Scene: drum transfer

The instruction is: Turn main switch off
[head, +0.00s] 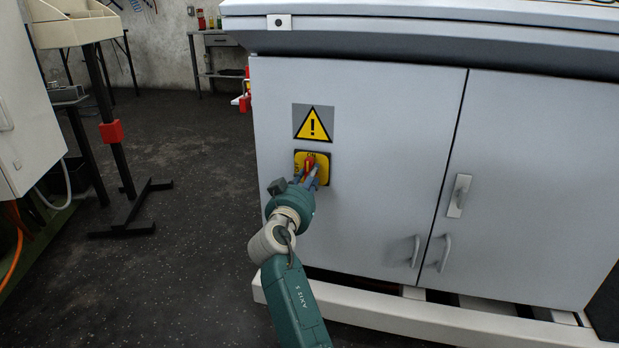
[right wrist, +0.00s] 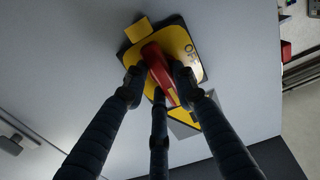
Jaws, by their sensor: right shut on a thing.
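The main switch is a red handle (head: 310,162) on a yellow plate (head: 323,160), set on the grey cabinet's front below a warning sign. My right gripper (head: 308,178) reaches up to it and covers the plate's lower left part. In the right wrist view, the fingers of my right gripper (right wrist: 158,84) are shut around the red handle (right wrist: 160,74), with fingers on both sides of it. The yellow plate (right wrist: 186,47) shows behind it, with partly hidden lettering. My left gripper is not in view.
The grey cabinet (head: 375,130) has door handles (head: 445,253) and a latch (head: 459,195) to the right of the switch. A pale base rail (head: 400,318) runs along its foot. A black stand (head: 125,190) is at the left, with free dark floor between.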

